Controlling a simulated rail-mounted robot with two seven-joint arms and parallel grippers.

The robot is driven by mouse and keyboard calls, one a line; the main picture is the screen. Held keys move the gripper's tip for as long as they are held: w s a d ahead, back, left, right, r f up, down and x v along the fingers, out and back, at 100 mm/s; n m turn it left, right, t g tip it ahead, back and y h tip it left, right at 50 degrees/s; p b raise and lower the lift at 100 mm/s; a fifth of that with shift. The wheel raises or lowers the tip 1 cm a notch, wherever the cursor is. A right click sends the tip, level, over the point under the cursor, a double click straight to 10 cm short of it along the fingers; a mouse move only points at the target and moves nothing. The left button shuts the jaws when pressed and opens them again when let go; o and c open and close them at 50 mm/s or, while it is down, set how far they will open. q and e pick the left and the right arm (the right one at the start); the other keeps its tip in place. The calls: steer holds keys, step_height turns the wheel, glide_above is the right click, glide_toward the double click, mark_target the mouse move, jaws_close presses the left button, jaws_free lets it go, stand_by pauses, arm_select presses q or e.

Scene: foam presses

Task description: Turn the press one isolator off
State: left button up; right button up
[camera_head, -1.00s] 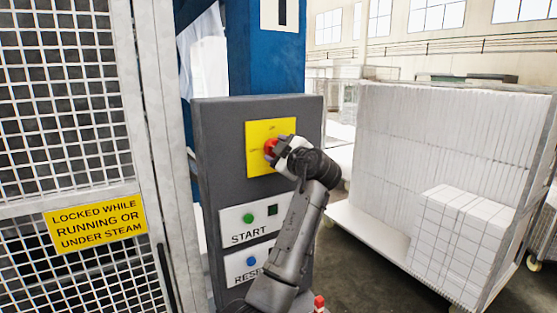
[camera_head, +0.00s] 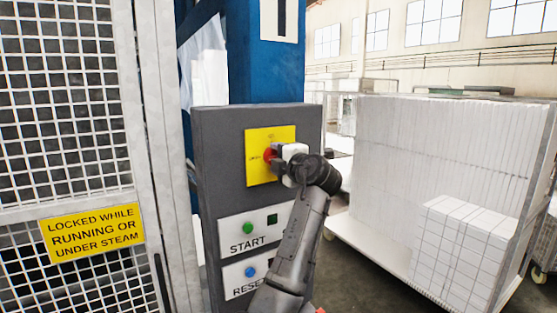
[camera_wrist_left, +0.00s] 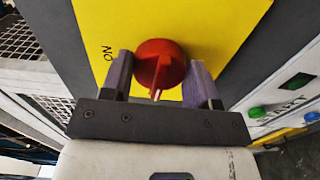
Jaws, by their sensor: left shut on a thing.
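The isolator is a red rotary knob (camera_head: 269,156) on a yellow plate (camera_head: 285,135), high on a grey control panel. My left gripper (camera_head: 276,155) is at the knob from the right. In the left wrist view the red knob (camera_wrist_left: 160,62) sits between the two fingers of my left gripper (camera_wrist_left: 160,78), which is shut on it. The knob's ridge runs roughly up and down in that view, with an ON mark on the plate to its left. Small lettering left of the knob in the head view is too small to read. My right gripper is not in view.
Below the plate are a green START button (camera_head: 248,228) and a blue button (camera_head: 250,271). A mesh guard (camera_head: 62,100) with a yellow warning sign (camera_head: 92,233) stands at left. A cart of white foam blocks (camera_head: 430,170) stands at right.

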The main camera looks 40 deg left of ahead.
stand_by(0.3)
arm_select(q)
steer(key=o, duration=0.9)
steer(key=b+v, duration=0.2)
steer(key=v, duration=1.1)
steer(key=shift+s+d+b, duration=0.2)
steer(key=shift+d+b, duration=0.15)
steer(key=shift+d, duration=0.05)
